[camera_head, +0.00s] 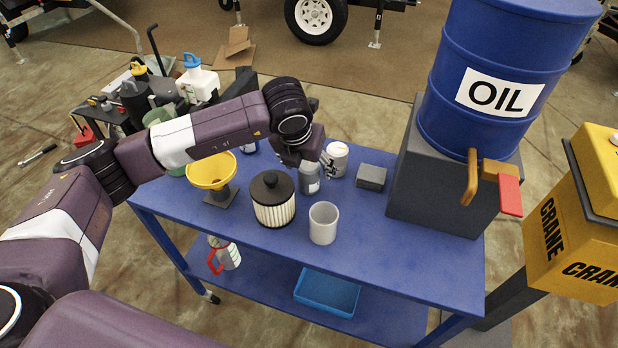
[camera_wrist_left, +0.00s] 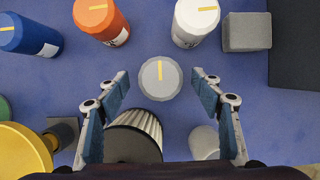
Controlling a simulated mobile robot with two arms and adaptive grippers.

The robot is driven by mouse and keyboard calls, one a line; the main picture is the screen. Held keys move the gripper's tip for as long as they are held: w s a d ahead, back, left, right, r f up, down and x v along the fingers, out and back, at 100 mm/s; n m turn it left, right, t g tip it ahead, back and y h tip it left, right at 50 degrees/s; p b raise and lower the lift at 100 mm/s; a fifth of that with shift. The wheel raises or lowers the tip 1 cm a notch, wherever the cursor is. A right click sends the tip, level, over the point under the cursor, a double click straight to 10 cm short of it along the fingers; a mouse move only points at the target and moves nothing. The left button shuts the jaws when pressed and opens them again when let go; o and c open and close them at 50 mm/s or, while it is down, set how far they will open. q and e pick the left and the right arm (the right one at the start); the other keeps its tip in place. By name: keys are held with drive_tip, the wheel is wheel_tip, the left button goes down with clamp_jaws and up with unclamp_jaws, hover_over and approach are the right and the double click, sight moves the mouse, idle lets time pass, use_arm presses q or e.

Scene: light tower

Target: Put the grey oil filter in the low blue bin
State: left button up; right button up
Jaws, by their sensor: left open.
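The grey oil filter (camera_head: 309,181) stands upright on the blue table, partly hidden by my left gripper. In the left wrist view the filter (camera_wrist_left: 160,78) shows from above as a grey round top with a yellow stripe. My left gripper (camera_head: 322,166) is above it and open. In the wrist view the gripper (camera_wrist_left: 160,84) has one fingertip on either side of the filter, with a gap at each side. The low blue bin (camera_head: 327,292) sits on the lower shelf and looks empty. My right gripper is not in view.
A pleated filter with a black top (camera_head: 273,202) and a white cup (camera_head: 323,223) stand close in front. A white canister (camera_head: 337,159), a grey block (camera_head: 371,177) and a yellow funnel (camera_head: 211,172) are near. An orange canister (camera_wrist_left: 101,20) is behind. The front-right tabletop is clear.

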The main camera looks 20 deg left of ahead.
use_arm(q)
drive_tip(key=shift+x, duration=1.1)
drive_tip(key=shift+r, duration=0.2)
clamp_jaws()
